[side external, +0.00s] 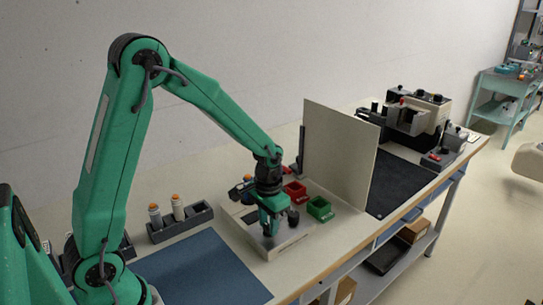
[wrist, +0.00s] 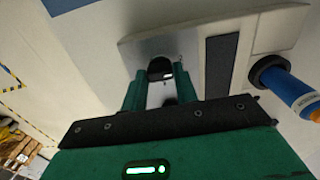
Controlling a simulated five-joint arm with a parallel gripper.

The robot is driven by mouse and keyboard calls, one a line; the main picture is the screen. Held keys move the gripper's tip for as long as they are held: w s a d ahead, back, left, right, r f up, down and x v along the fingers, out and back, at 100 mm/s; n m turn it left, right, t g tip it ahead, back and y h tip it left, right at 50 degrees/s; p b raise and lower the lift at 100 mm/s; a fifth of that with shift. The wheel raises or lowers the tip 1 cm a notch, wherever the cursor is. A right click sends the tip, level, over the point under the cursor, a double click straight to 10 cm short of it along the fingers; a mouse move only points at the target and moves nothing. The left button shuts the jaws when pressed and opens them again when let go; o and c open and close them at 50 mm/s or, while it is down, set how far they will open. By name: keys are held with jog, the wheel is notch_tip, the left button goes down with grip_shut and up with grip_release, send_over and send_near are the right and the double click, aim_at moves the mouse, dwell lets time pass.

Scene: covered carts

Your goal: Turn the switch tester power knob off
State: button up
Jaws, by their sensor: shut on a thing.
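The switch tester (side external: 292,239) is a low pale box on the bench, below my gripper (side external: 270,231). In the wrist view its pale top (wrist: 278,32) has a grey metal part and a dark strip. The dark, rounded power knob (wrist: 160,67) stands between the two green fingers of my gripper (wrist: 160,82). The fingers are shut on it, one on each side. The fingers hide the knob's sides, and I cannot read its on/off setting. In the side view the gripper hides the knob.
A blue cylinder with an orange end (wrist: 298,92) rises from the tester beside my gripper. Red (side external: 295,190) and green (side external: 320,209) bins stand behind it, near an upright pale panel (side external: 340,150). A blue mat (side external: 205,270) lies left, and a grey rack (side external: 180,226) holds bottles.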

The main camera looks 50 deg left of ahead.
aim_at(268, 227)
dwell(0.3)
jog(key=o, duration=1)
jog(key=shift+r, duration=0.15)
notch_tip(268, 227, up, 7)
jog(key=shift+f, duration=0.1)
jog(key=shift+r, duration=0.4)
jog(key=shift+r, duration=0.1)
jog(key=shift+s+r, duration=0.15)
jog(key=shift+r, duration=0.05)
jog(key=s+r+t, duration=0.2)
jog(key=s+r, duration=0.1)
jog(key=s, duration=0.2)
jog(key=s+d+r+t, duration=0.1)
jog(key=s+r, duration=0.3)
jog(key=s, duration=0.2)
jog(key=s+r+t, duration=0.2)
jog(key=s+r, duration=0.2)
jog(key=s, duration=0.1)
jog(key=shift+s+d+t, duration=0.15)
jog(key=shift+d+t, duration=0.1)
jog(key=shift+t, duration=0.05)
